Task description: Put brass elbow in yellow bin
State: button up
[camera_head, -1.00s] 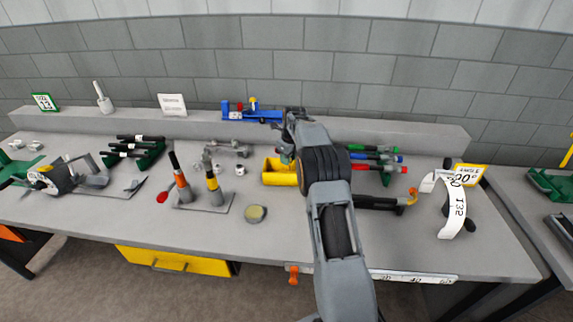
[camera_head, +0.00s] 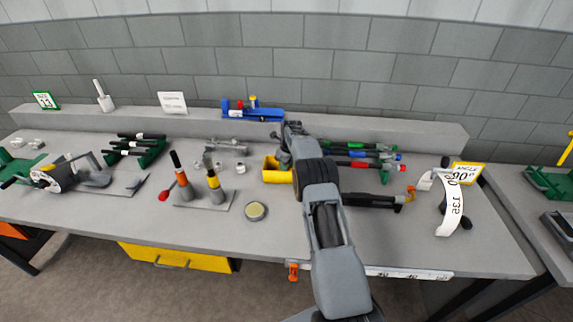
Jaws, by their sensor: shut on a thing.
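The yellow bin (camera_head: 275,177) stands on the bench, left of my arm, and the arm covers its right part. My gripper (camera_head: 283,157) is over the bin's back edge, pointing down, small and partly hidden by my own wrist. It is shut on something. The brass elbow is not clearly visible; what the jaws hold is too small and covered to make out. I cannot tell how far above the bin floor the jaws are.
A blue vice (camera_head: 252,112) sits on the ledge behind. Tools with coloured handles (camera_head: 370,155) lie right of the arm, with a black-handled tool (camera_head: 375,200) in front. The front middle is clear.

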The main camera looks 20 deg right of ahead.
jog(key=shift+f, duration=0.2)
jog(key=o, duration=0.7)
jog(key=shift+r, duration=0.15)
